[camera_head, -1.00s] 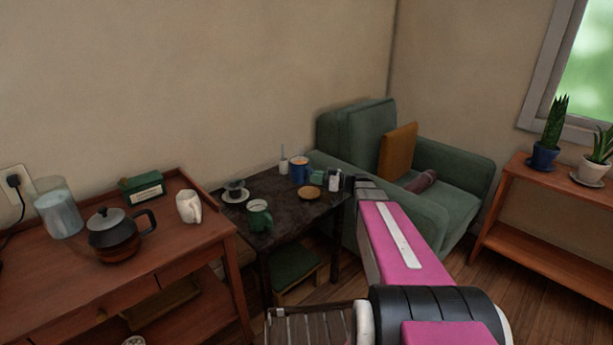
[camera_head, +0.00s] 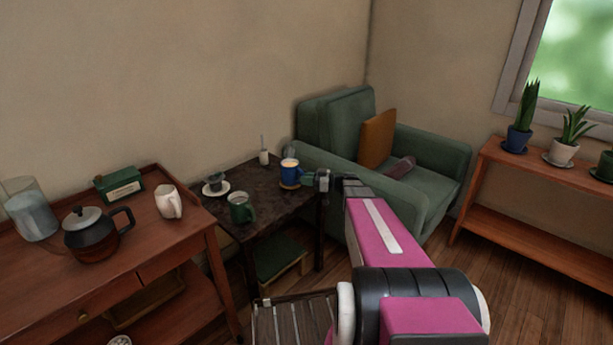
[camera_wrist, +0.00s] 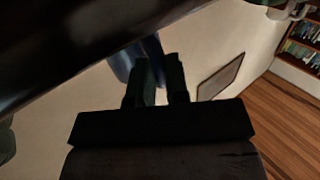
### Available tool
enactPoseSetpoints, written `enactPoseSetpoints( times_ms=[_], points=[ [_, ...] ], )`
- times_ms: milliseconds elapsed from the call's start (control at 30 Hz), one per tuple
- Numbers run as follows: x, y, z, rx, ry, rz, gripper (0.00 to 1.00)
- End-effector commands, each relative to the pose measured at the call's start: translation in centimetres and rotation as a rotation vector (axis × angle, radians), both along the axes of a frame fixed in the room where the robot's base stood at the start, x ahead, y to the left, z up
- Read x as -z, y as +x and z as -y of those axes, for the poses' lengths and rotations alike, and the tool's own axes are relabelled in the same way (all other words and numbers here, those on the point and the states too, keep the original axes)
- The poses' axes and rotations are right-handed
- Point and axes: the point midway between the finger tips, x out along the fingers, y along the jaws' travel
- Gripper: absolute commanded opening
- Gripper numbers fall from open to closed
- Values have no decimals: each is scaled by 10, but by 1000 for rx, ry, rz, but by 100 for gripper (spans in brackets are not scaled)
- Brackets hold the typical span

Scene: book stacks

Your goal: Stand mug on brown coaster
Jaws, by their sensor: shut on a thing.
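The blue mug (camera_head: 289,174) is upright over the brown coaster (camera_head: 288,187) near the right edge of the small dark table (camera_head: 262,183). Only a thin part of the coaster shows below the mug. I cannot tell whether the mug's base touches it. My gripper (camera_head: 312,180) is at the mug's right side, shut on it. In the wrist view, my two dark fingers (camera_wrist: 160,68) are close together beside the blue mug (camera_wrist: 123,66), which is partly hidden by the fingers.
On the dark table are a green mug (camera_head: 241,208), a cup on a white saucer (camera_head: 216,188) and a small white pot (camera_head: 264,157). A green armchair (camera_head: 335,135) stands close behind. A wooden sideboard (camera_head: 150,240) is at left, with a teapot and white jug.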

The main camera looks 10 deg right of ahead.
Motion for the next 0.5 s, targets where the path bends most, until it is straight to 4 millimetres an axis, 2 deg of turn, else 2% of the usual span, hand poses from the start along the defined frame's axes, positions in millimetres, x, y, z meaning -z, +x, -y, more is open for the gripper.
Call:
enactPoseSetpoints(
  times_ms=[300, 333, 400, 500],
  points=[
    [1, 0, 0, 0, 2, 2, 0],
    [2, 0, 0, 0, 0, 0, 22],
    [2, 0, 0, 0, 0, 0, 41],
    [2, 0, 0, 0, 0, 0, 41]
  ],
)
